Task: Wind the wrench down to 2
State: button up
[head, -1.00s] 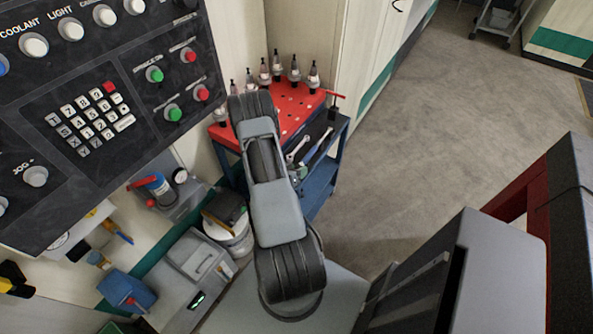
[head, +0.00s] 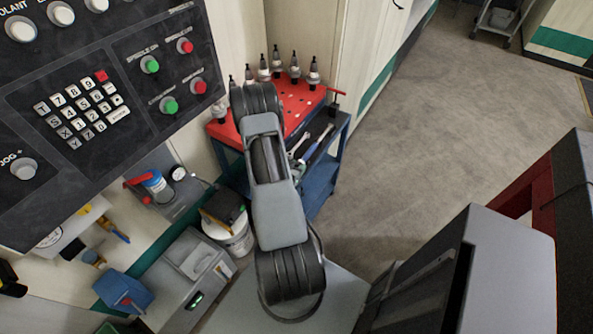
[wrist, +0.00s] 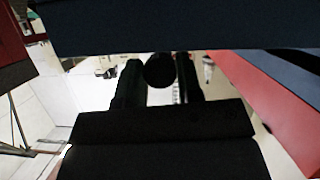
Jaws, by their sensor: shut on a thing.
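My gripper's fingers (wrist: 159,88) show in the wrist view, closed around a dark round end, which looks like the end of the wrench handle (wrist: 159,70). The rest of what they hold is hidden, and no number or setting can be read. In the head view my arm hides the gripper, which is beyond it near the cart. Tools lie on the cart's right side, among them a silver open-ended wrench (head: 298,145) and a longer tool with a dark handle (head: 318,146). I cannot tell whether either is the held one.
The red-topped cart (head: 290,97) carries several tool holders (head: 277,62) along its back. A control panel (head: 90,80) hangs at the left. A white bucket (head: 236,240) and a grey box (head: 190,275) stand at lower left. The floor (head: 420,130) to the right is open.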

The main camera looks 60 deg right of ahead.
jog(key=m+t+b, duration=0.1)
jog(key=b, duration=0.1)
jog(key=shift+s+f+m+b, duration=0.1)
jog(key=shift+f+m+b, duration=0.05)
jog(key=shift+m+b, duration=0.25)
jog(key=shift+t+b, duration=0.3)
jog(key=shift+t, duration=0.1)
jog(key=shift+m, duration=0.4)
jog(key=o, duration=0.9)
jog(key=shift+o, duration=0.2)
jog(key=shift+a+r, duration=0.1)
jog(key=shift+r, duration=0.1)
jog(key=w+p+v, duration=0.1)
jog(key=p+v, duration=0.3)
jog(key=v, duration=0.9)
jog(key=shift+s+a+r, duration=0.2)
jog(key=shift+s+a, duration=0.1)
jog(key=shift+s, duration=0.2)
